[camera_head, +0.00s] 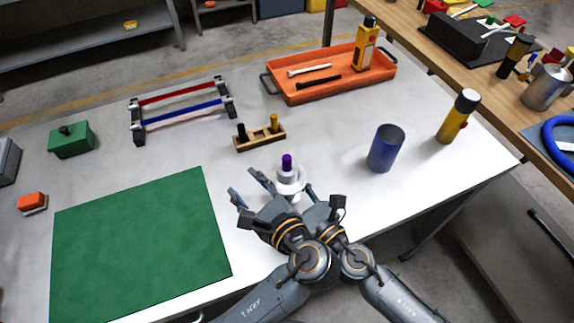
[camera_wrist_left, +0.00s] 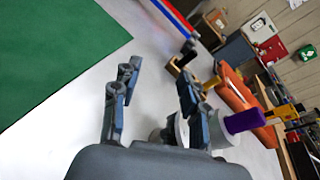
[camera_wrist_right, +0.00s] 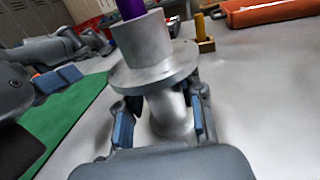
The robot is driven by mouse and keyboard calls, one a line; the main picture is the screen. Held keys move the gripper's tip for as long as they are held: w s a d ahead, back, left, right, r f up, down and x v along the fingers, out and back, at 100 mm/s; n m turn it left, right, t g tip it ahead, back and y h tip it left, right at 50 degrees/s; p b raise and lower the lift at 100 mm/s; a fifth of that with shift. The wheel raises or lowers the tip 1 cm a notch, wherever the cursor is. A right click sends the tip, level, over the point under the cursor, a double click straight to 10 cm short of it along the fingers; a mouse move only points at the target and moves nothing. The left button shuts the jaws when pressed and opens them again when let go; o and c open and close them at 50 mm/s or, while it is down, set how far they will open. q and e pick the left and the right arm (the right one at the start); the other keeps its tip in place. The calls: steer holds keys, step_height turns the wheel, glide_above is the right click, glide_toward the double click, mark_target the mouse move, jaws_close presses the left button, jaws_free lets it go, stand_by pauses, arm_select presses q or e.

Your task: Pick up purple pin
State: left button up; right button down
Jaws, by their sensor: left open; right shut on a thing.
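The purple pin (camera_head: 287,161) stands upright in the top of a light grey flanged holder (camera_head: 289,182) near the table's front edge. In the right wrist view the pin (camera_wrist_right: 130,9) rises out of the holder's upper cylinder (camera_wrist_right: 143,40). My right gripper (camera_wrist_right: 160,125) is shut on the holder's lower stem, below the flange. My left gripper (camera_head: 249,181) is open and empty, just left of the holder. In the left wrist view its fingers (camera_wrist_left: 158,85) are apart, and the purple pin (camera_wrist_left: 243,121) shows to their right, outside the gap.
A wooden block (camera_head: 260,138) with a black and a yellow pin stands behind the holder. A blue cup (camera_head: 385,148) stands to the right. A green mat (camera_head: 140,245) lies at left. An orange tray (camera_head: 335,75) and a rack with red and blue bars (camera_head: 182,108) are farther back.

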mark_target(288, 166)
arm_select(q)
steer(key=s+d+r+m+t+h, duration=0.4)
steer(key=s+d+m+t+h, duration=0.1)
steer(key=s+d+m, duration=0.4)
steer(key=shift+t+h, duration=0.3)
steer(key=w, duration=0.8)
steer(key=w+a, duration=0.1)
steer(key=w, duration=0.3)
steer(key=shift+w, duration=0.3)
jaws_close()
